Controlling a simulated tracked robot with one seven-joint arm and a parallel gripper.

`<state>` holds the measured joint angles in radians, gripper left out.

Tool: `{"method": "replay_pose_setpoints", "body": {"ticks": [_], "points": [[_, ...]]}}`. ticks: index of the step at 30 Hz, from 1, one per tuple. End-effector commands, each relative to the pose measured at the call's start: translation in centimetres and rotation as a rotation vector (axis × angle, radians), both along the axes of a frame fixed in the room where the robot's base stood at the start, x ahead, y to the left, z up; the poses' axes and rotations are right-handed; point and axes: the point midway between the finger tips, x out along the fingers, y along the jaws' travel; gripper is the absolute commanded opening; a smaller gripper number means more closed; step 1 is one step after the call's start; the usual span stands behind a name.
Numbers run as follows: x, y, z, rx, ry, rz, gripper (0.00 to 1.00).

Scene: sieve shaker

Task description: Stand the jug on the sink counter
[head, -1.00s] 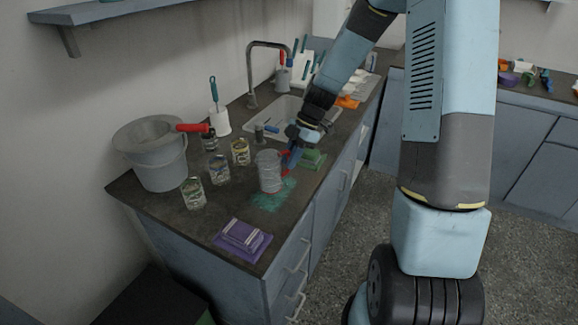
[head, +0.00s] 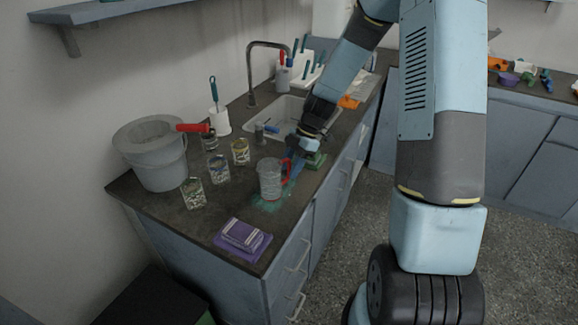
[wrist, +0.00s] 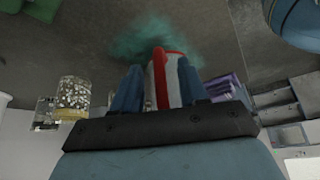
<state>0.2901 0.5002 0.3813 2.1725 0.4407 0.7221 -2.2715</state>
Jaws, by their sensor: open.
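The jug (head: 269,180), a greyish see-through vessel with a red handle (head: 286,169), stands upright on the dark sink counter (head: 200,226), over the front part of a teal patch. My gripper (head: 291,176) is low at the jug's right side, by the handle, with its jaws open. In the wrist view the red handle (wrist: 162,60) shows between the two blue fingers of my gripper (wrist: 158,75). I cannot tell whether a finger still touches it. The jug's far side is hidden.
Several glass jars, one of them here (head: 193,193), stand left of the jug, with a grey bucket (head: 160,165) beyond.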

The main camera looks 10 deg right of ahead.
Motion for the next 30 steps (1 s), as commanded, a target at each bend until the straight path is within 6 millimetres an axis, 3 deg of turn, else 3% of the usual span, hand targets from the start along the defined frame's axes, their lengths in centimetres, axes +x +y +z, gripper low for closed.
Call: {"method": "replay_pose_setpoints", "body": {"ticks": [5,18,30], "points": [[0.4,-0.7,1.4,0.000,-0.004,-0.002,0.43],[1.8,-4.2,8.4,-0.001,-0.003,-0.001,0.43],[1.6,-5.2,11.6,-0.039,0.005,-0.049,0.43]]}}
